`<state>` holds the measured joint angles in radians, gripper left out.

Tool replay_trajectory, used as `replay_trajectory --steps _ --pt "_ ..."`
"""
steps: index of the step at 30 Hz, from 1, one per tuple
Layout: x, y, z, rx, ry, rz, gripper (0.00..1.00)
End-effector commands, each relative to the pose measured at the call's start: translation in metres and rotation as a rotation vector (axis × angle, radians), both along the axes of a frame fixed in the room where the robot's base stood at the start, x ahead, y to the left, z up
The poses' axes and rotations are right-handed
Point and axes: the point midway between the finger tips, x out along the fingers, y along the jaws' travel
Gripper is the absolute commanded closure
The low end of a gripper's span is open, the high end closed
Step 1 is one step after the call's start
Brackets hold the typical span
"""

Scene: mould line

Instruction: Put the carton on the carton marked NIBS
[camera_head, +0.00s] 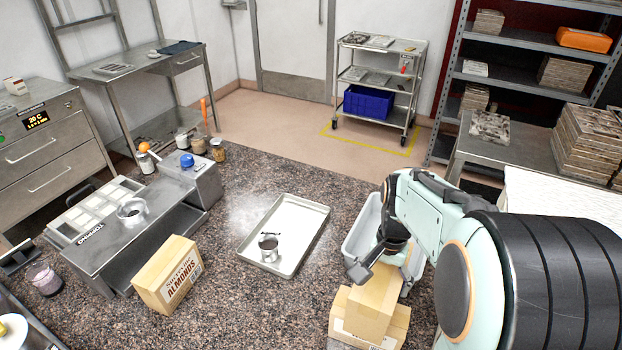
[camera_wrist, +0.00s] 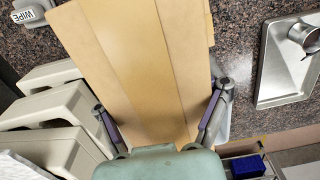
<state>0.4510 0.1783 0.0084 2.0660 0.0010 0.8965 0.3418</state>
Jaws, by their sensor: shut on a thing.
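My gripper (camera_head: 378,262) is shut on a tan carton (camera_head: 370,312), with one finger on each side of it. The held carton also fills the middle of the wrist view (camera_wrist: 135,60), between the two fingers. A second carton (camera_head: 402,322) is below it at the bottom of the head view, mostly covered by the held one. I cannot tell whether the two touch. The lower carton's marking is not readable, so NIBS does not show. Another carton marked ALMONDS (camera_head: 168,276) stands apart on the speckled counter to the left.
A pale bin (camera_head: 362,238) is just behind the held carton. A metal tray (camera_head: 308,232) with a small pot (camera_head: 268,248) lies left of it. A steel machine (camera_head: 105,262) with jars stands at the left. Counter between the tray and ALMONDS is clear.

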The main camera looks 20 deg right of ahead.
Motion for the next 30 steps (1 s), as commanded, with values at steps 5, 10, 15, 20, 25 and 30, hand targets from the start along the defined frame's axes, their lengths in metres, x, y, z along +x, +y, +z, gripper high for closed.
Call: replay_trajectory --steps 5,10,15,20,25,30 --pt "0.008 -0.004 -0.016 0.001 0.002 0.000 0.65" --pt "0.007 -0.003 -0.037 0.001 0.001 0.001 0.65" --pt "0.007 -0.003 -0.040 -0.001 -0.001 0.001 0.65" --pt "0.007 -0.003 -0.040 -0.001 -0.001 0.001 0.65" --pt "0.007 -0.003 -0.043 -0.001 -0.001 0.001 0.00" --pt "0.007 -0.003 -0.042 -0.001 -0.001 0.001 0.00"
